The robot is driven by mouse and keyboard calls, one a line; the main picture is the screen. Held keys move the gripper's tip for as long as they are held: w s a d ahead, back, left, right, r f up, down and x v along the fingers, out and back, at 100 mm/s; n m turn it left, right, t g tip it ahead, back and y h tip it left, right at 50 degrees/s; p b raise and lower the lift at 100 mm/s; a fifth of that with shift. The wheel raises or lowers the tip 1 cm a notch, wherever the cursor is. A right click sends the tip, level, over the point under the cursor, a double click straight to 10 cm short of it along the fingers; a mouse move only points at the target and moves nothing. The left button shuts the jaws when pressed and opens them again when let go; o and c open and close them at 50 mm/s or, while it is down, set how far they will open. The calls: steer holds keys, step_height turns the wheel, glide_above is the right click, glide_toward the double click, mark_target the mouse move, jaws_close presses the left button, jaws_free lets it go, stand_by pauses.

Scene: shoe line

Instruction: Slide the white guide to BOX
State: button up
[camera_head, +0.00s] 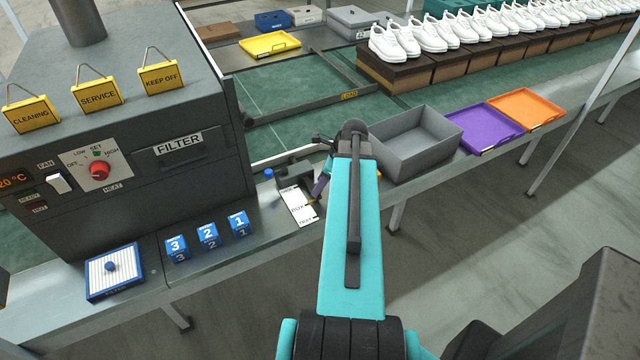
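A white label plate (300,209) with black lettering lies on the bench's front edge, just left of my arm. BOX reads in its middle and TEST at its near end; the far word is too small to read. A dark grey fixture (292,170) stands behind it. I cannot clearly make out a separate white guide piece. My gripper (317,192) is at the plate's right side, mostly hidden behind my teal arm. A purple part with a yellowish tip shows there. Whether it touches anything, or how far its fingers are apart, is not visible.
A dark oven-like machine (150,130) fills the left. Blue numbered blocks (208,235) and a blue-framed filter (114,272) lie before it. A grey bin (415,143), purple tray (486,128) and orange tray (526,108) stand right of my arm. White shoes (480,30) line the back.

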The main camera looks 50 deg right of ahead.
steer(key=b+v, duration=0.2)
steer(key=v, duration=1.1)
steer(key=shift+r, duration=0.2)
stand_by(0.7)
